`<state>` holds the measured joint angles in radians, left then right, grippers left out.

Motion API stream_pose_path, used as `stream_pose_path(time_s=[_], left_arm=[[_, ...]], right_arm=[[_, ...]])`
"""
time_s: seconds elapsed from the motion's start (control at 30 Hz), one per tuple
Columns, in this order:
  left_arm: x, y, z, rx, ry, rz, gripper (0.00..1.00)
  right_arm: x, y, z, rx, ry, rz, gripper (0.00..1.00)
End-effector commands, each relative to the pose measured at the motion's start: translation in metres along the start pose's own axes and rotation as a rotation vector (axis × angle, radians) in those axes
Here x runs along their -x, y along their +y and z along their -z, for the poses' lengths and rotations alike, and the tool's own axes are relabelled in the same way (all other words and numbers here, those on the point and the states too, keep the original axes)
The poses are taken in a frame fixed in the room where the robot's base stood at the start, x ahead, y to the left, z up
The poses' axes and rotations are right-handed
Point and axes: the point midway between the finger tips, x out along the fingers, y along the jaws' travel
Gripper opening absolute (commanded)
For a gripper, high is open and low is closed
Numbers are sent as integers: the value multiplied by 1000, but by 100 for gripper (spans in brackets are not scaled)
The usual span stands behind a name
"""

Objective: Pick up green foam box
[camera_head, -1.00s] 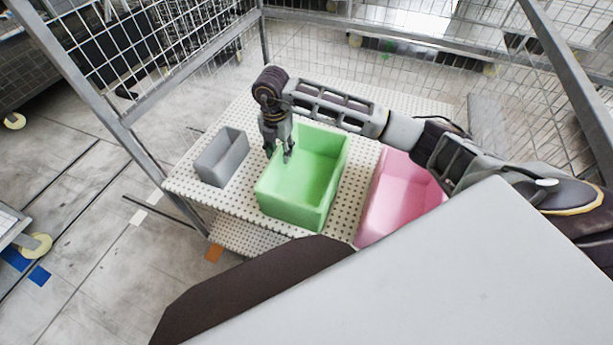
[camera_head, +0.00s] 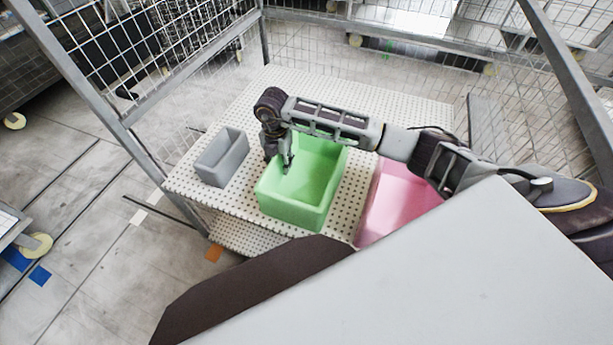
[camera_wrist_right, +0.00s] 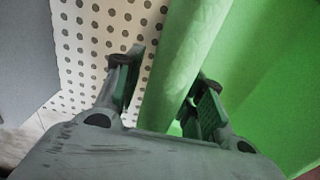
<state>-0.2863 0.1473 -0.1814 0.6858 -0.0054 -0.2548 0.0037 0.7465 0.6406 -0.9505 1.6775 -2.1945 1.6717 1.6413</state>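The green foam box (camera_head: 318,190) stands open-topped on the perforated white shelf, between a grey box and a pink box. Its left wall (camera_wrist_right: 178,70) fills the middle of the right wrist view. My right gripper (camera_head: 278,163) is at that left wall. In the right wrist view, the fingers of my right gripper (camera_wrist_right: 167,80) are spread, one on each side of the wall. A gap shows between the left finger and the wall; the right finger is inside the box, close to the wall. My left gripper is not in view.
The grey box (camera_head: 222,160) stands left of the green box, with a strip of bare shelf (camera_head: 236,205) between. The pink box (camera_head: 395,205) stands to the right, partly behind my arm. Wire-mesh sides and metal posts (camera_head: 130,150) enclose the shelf.

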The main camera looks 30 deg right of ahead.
Motion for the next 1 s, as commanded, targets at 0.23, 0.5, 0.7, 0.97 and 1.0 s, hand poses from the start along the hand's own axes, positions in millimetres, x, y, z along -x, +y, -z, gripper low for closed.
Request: stream_pose_path(time_s=[0.23,0.5,0.7,0.97,1.0], left_arm=[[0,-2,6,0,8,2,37],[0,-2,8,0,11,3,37],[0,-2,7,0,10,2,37],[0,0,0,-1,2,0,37],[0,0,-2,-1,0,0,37]], right_arm=[[-2,0,0,0,0,-1,39],[-1,0,0,0,0,-1,35],[-1,0,0,1,0,-1,10],[-1,0,0,0,0,-1,0],[-1,0,0,0,0,-1,0]])
